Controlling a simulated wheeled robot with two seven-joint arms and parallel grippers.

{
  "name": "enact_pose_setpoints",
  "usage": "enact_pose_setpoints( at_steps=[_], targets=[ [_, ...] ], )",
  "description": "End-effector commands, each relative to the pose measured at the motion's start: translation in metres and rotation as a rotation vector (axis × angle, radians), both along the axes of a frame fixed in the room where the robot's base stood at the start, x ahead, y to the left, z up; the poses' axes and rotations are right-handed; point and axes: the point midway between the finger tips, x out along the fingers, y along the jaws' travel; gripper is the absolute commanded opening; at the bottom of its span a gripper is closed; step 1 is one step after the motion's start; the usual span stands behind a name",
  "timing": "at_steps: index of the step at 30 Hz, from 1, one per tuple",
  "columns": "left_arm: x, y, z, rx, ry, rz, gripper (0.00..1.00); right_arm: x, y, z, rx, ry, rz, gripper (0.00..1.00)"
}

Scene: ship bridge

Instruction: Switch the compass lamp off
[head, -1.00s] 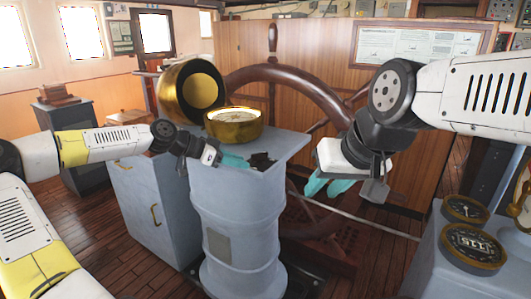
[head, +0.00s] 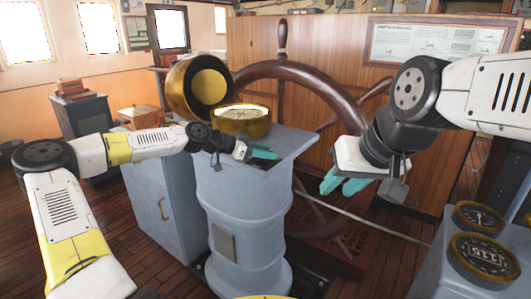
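The brass compass (head: 242,115) sits on top of the grey pedestal (head: 243,215), its dial facing up and looking bright. A round brass hood (head: 192,88) with a yellow disc inside stands tilted open behind it to the left. I cannot make out a lamp switch or tell for sure whether the lamp is lit. My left gripper (head: 263,154) is at the pedestal top in front of the compass, its teal fingertips close to a small dark patch on the surface. Contact and finger gap are unclear. My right gripper (head: 342,184) hangs right of the pedestal, empty, its teal fingers apart.
A wooden ship's wheel (head: 300,78) stands behind the pedestal. A grey cabinet (head: 165,200) adjoins it on the left. A console with round gauges (head: 482,258) is at the lower right. The floor to the left is open.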

Motion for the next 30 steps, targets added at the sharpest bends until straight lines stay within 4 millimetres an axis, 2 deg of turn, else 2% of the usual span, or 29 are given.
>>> enact_pose_setpoints(
  at_steps=[3,8,20,30],
  targets=[
    [-0.0001,0.0001,-0.0001,0.0,0.0,0.0,0.32,0.0,0.0,0.0,0.0,0.0,0.0,0.34],
    [-0.0002,0.0002,-0.0001,0.0,0.001,0.0,0.0,0.0,0.0,0.0,0.0,0.0,0.0,0.34],
    [-0.0007,0.0002,-0.0001,0.002,0.001,0.024,0.0,0.0,0.0,0.0,0.0,0.0,0.0,0.34],
    [-0.0009,0.0005,0.0004,0.01,-0.004,0.215,0.0,0.0,0.0,0.0,0.0,0.0,0.0,0.34]
  ],
)
